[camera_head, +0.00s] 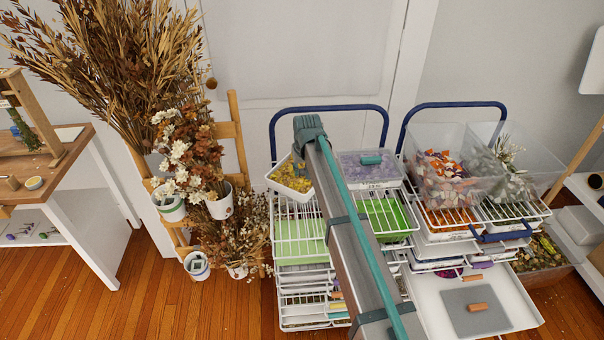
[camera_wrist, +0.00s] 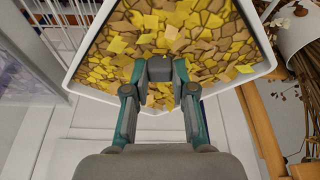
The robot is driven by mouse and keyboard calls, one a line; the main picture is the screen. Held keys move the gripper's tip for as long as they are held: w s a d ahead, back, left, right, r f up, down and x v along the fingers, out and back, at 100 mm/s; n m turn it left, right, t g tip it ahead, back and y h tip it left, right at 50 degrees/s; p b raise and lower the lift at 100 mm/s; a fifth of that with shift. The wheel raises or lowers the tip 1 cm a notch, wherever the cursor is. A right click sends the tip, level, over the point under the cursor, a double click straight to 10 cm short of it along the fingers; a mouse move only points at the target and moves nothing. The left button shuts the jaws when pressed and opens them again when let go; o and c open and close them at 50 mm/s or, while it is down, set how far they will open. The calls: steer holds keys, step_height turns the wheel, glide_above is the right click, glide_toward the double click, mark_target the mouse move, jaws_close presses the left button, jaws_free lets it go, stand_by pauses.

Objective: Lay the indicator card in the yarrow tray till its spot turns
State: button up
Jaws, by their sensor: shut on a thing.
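The tray of yellow and brown flakes, which I take for the yarrow tray (camera_head: 273,183), is white-rimmed. It sits at an angle at the left end of the left rack's top; its rim (camera_wrist: 230,86) also shows in the wrist view. My gripper (camera_wrist: 160,68) has its fingertips together over the flakes near this rim. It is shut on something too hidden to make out. In the head view my arm covers the gripper (camera_head: 308,132) and part of the tray. I cannot make out the indicator card or its spot in either view.
A clear bin of purple pieces (camera_head: 352,182) stands right of the tray. Further right are a bin of orange pieces (camera_head: 437,170) and a bin of pale stems (camera_head: 505,180). Dried flowers (camera_head: 180,150) and a wooden stand (camera_head: 237,130) crowd the left side. Wire racks (camera_head: 300,240) are below.

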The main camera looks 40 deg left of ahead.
steer(key=shift+f, duration=1.2)
steer(key=shift+d+f, duration=0.1)
steer(key=shift+f, duration=0.1)
steer(key=o, duration=0.9)
steer(key=shift+r, duration=0.15)
steer(key=b+v, duration=0.2)
steer(key=v, duration=1)
steer(key=shift+s, duration=0.1)
